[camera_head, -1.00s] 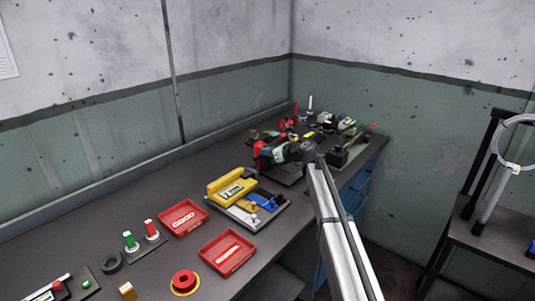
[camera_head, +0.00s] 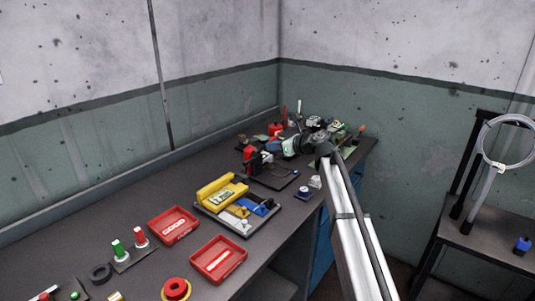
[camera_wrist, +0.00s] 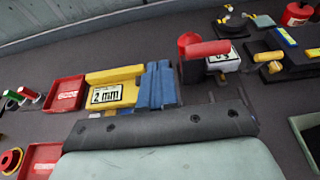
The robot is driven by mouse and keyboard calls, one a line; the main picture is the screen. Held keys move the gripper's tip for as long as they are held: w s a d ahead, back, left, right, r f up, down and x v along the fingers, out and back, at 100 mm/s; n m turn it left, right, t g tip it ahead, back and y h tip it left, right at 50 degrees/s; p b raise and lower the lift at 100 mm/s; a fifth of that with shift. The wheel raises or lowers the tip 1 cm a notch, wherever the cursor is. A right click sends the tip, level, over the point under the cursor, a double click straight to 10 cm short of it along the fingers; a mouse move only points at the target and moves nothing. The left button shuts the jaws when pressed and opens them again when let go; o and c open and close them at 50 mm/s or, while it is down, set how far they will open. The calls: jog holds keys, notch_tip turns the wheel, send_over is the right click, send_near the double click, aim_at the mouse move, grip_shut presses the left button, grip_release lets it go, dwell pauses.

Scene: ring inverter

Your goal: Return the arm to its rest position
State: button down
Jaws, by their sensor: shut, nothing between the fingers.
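My gripper (camera_head: 286,147) is at the end of the arm, over the far part of the dark bench in the head view. It is shut and empty, apart from the things on the bench as far as I can tell. Its pale body and dark bolted edge fill the bottom of the wrist view, where the fingertips are hard to make out. The arm reaches up from the lower right of the head view, bent at the wrist. No rest position is marked in the frames.
A yellow-and-blue fixture (camera_head: 220,190) labelled 2 mm stands mid-bench, also in the wrist view (camera_wrist: 110,92). Near it are two red trays (camera_head: 172,226) and a red-and-black device (camera_head: 250,160). Several tools crowd the far corner. A dark stand (camera_head: 480,235) is at right.

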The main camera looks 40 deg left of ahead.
jog(key=shift+d+r, duration=0.65)
jog(key=shift+r, duration=0.25)
